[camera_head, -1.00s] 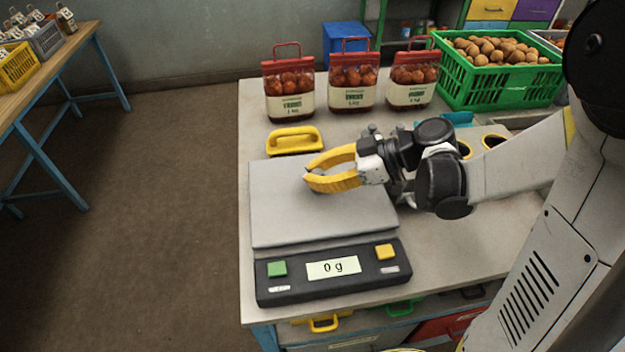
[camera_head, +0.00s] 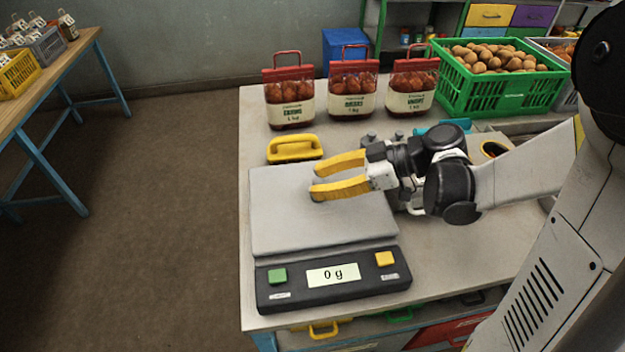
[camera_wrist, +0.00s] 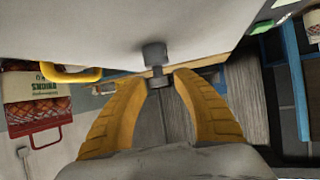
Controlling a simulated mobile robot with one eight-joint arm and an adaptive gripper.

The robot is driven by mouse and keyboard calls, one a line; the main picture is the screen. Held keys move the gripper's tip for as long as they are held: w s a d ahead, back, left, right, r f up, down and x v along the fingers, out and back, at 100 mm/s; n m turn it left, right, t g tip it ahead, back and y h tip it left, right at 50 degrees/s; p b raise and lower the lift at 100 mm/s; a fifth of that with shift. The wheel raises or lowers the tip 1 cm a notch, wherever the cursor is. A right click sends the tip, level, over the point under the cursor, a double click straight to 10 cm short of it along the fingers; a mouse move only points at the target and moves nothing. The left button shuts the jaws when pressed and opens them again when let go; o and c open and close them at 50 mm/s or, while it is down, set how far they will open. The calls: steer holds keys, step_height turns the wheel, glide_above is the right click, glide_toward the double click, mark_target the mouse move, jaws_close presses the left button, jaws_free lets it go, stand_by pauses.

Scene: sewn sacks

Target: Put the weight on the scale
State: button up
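A small grey weight (camera_wrist: 154,53) with a knob shows in the wrist view, just beyond and between my fingertips. The plate behind it is upside down in that view, and I cannot tell whether the weight touches it. My gripper (camera_head: 315,180) has yellow fingers, parted, over the right half of the scale plate; the wrist view also shows a gap between the tips (camera_wrist: 161,78). The scale (camera_head: 285,225) has a grey plate and a dark front panel, and its display (camera_head: 333,274) reads 0 g.
A yellow handled object (camera_head: 294,149) lies behind the plate. Small grey knobbed pieces (camera_head: 369,137) stand behind my gripper. Several red-topped bags (camera_head: 290,103) line the back, with a green crate (camera_head: 500,95) at right. A side table (camera_head: 75,50) stands left.

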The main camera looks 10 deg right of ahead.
steer(key=p+v, duration=0.2)
steer(key=v, duration=0.7)
steer(key=shift+s+d+r, duration=0.15)
steer(key=shift+d+r, duration=0.05)
steer(key=shift+d, duration=0.1)
steer(key=shift+s+a+m+h, duration=0.2)
steer(key=shift+a+m+h, duration=0.2)
steer(key=shift+m, duration=0.4)
steer(key=s+m+h, duration=0.1)
steer(key=m, duration=0.1)
steer(key=s+a+m+h, duration=0.1)
steer(key=m+h, duration=0.1)
steer(key=s+a+m+h, duration=0.1)
steer(key=s+m+h, duration=0.1)
steer(key=shift+f, duration=0.35)
steer(key=shift+s+d+r+m+t+h, duration=0.4)
steer(key=shift+s+d+m+t+h, duration=0.25)
steer(key=shift+m+h, duration=0.45)
steer(key=shift+s+d+r+m+t+h, duration=0.5)
steer(key=shift+s+m+h, duration=0.35)
steer(key=shift+m, duration=0.4)
steer(key=shift+s+d+r+m+t+h, duration=0.3)
steer(key=shift+s+d+m+t+h, duration=0.3)
steer(key=shift+m+h, duration=0.5)
